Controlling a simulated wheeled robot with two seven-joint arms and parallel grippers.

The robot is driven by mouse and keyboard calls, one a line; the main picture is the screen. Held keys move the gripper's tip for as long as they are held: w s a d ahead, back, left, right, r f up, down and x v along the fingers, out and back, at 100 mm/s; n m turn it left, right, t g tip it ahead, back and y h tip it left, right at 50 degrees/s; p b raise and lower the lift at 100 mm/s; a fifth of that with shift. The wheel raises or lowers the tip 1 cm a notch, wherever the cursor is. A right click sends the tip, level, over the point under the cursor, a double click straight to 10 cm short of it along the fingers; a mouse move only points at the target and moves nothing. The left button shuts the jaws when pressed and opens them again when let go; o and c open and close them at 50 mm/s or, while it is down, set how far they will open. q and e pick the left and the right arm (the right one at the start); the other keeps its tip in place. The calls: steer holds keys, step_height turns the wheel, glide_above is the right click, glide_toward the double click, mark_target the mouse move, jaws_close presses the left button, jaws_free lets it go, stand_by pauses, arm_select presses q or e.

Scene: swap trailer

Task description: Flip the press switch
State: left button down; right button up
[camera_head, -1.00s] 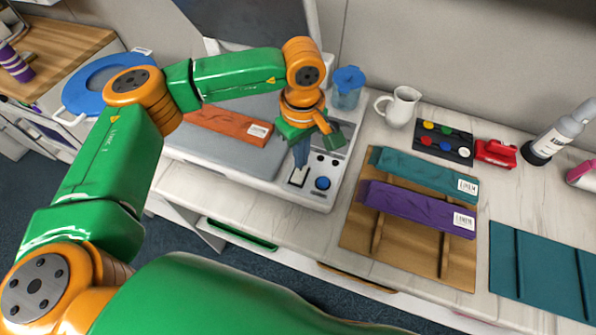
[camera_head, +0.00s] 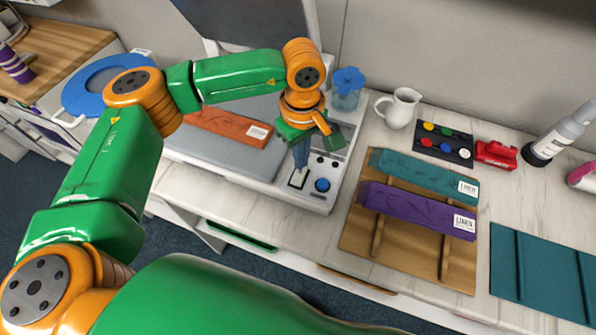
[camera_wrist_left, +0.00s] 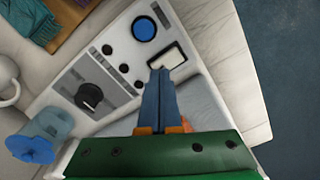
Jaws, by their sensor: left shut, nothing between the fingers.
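The press (camera_head: 215,146) stands on the counter with its lid raised and an orange cloth (camera_head: 230,126) on its grey bed. Its control panel (camera_head: 335,178) is on the right side. The switch, a pale rocker in a dark frame (camera_head: 297,179), is at the panel's front and also shows in the left wrist view (camera_wrist_left: 166,59). A blue round button (camera_head: 322,184) sits beside it. My left gripper (camera_head: 300,165) is shut and empty, pointing down. In the left wrist view its fingertips (camera_wrist_left: 160,72) are at the switch's edge; I cannot tell whether they touch. My right gripper is not in view.
A blue-topped jar (camera_head: 347,87) and a white pitcher (camera_head: 398,107) stand behind the panel. A wooden rack (camera_head: 360,238) with teal and purple cloths is to the right. A teal board (camera_head: 540,270) lies farther right. Bare counter (camera_head: 270,212) lies in front of the press.

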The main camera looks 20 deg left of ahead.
arm_select(q)
steer(key=shift+f+b, duration=0.95)
stand_by(0.9)
step_height(320, 180, up, 7)
steer(key=p, duration=0.4)
steer(key=shift+r+p, duration=0.15)
steer(key=shift+p, duration=0.15)
